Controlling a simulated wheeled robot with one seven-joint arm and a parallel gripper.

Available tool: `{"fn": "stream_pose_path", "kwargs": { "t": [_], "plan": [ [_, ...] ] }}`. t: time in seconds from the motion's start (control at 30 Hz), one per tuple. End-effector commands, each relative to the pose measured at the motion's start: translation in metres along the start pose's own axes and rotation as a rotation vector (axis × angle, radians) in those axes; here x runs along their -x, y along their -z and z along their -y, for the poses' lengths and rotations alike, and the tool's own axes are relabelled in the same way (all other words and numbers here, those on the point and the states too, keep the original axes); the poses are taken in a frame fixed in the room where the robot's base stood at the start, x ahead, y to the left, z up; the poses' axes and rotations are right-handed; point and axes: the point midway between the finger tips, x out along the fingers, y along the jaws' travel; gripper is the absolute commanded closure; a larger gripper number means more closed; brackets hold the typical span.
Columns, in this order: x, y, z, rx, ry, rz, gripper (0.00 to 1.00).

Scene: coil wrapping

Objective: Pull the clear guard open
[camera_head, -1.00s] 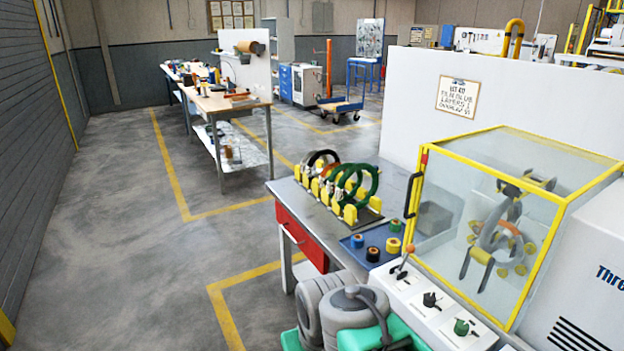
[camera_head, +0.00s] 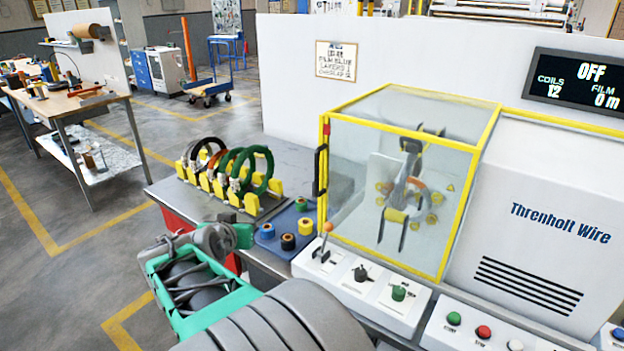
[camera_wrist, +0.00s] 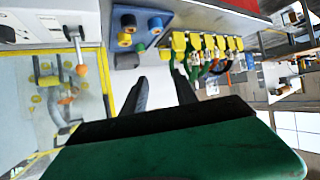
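The clear guard (camera_head: 395,150) is a see-through box with a yellow frame over the wrapping head. It looks shut. Its upright black handle (camera_head: 321,170) is on the frame's left front edge. The guard also shows at the left of the wrist view (camera_wrist: 55,75); I cannot make out the handle there. My gripper (camera_wrist: 160,82) shows two dark fingers spread apart with nothing between them. In the head view its green body is left of and below the handle, clear of it, in front of the coil rack; the fingers are not clear there.
A rack of coils (camera_head: 225,180) and a blue tray (camera_head: 270,242) with several tape rolls lie left of the guard. A control box (camera_head: 350,290) with a raised lever (camera_head: 324,240) stands in front. The display (camera_head: 578,85) reads OFF, coils 12, film 0 m.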

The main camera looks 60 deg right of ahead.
Motion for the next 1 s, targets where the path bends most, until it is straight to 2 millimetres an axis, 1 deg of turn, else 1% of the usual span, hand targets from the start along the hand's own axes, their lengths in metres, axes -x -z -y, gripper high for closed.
{"fn": "stream_pose_path", "kwargs": {
  "t": [0.03, 0.07, 0.1, 0.13, 0.2, 0.23, 0.37, 0.6, 0.7, 0.8, 1.0],
  "plan": [
    [-0.026, 0.020, -0.043, -0.057, -0.112, -0.119, 0.66],
    [-0.033, 0.036, -0.066, -0.082, -0.167, -0.196, 0.66],
    [-0.039, 0.055, -0.093, -0.103, -0.231, -0.289, 0.66],
    [-0.041, 0.066, -0.110, -0.111, -0.269, -0.348, 0.66],
    [-0.040, 0.085, -0.136, -0.114, -0.325, -0.446, 0.66],
    [-0.039, 0.090, -0.143, -0.113, -0.339, -0.471, 0.66],
    [-0.045, 0.104, -0.155, -0.112, -0.356, -0.501, 0.66],
    [-0.083, 0.125, -0.172, -0.112, -0.356, -0.498, 0.66],
    [-0.094, 0.130, -0.176, -0.112, -0.354, -0.499, 0.66],
    [-0.099, 0.132, -0.177, -0.112, -0.352, -0.499, 0.66],
    [-0.100, 0.132, -0.177, -0.112, -0.351, -0.499, 0.66]
  ]
}}
